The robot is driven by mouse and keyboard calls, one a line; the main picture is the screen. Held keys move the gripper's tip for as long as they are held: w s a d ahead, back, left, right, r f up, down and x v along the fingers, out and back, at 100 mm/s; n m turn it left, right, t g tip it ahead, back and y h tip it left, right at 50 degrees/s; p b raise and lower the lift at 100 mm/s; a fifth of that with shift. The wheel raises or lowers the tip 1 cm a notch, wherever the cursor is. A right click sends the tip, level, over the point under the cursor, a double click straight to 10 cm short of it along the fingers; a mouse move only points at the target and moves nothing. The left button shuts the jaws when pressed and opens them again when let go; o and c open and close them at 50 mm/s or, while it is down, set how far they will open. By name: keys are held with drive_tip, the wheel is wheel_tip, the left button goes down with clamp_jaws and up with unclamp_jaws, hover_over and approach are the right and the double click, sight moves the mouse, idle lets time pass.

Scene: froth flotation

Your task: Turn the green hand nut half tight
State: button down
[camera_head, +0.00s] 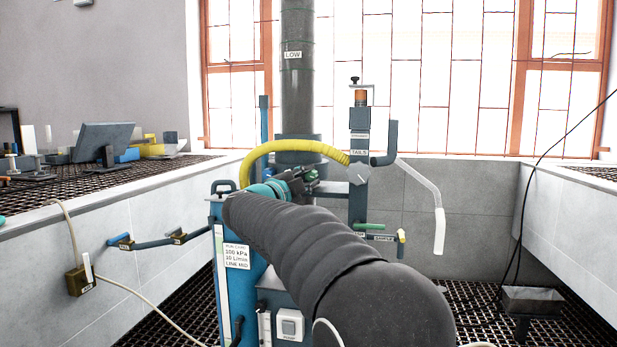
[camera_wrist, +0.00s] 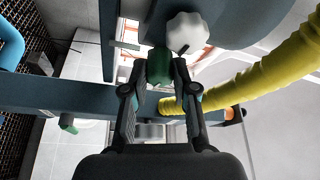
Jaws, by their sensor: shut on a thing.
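The green hand nut (camera_wrist: 158,65) is between the two fingers of my gripper (camera_wrist: 158,74) in the wrist view. The fingers are shut on its sides, and their tips partly cover it. A white lobed knob (camera_wrist: 187,33) is just above and to the right of the nut. In the head view, my gripper (camera_head: 303,180) is at the foot of the dark column, largely hidden behind my own arm. A small green part (camera_head: 311,175) shows at its tip there.
A yellow corrugated hose (camera_head: 290,147) arches over my gripper and passes close on the right in the wrist view (camera_wrist: 235,78). The dark column (camera_head: 297,80) rises behind. The TAILS post (camera_head: 358,150) with a grey knob and a green lever (camera_head: 369,226) stand at right.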

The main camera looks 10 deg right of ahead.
drive_tip(key=shift+a+r, duration=0.1)
drive_tip(key=shift+r, duration=0.05)
drive_tip(key=c, duration=0.9)
unclamp_jaws()
drive_tip(key=shift+a, duration=0.1)
drive_tip(key=v, duration=1.2)
drive_tip(key=shift+s, duration=0.1)
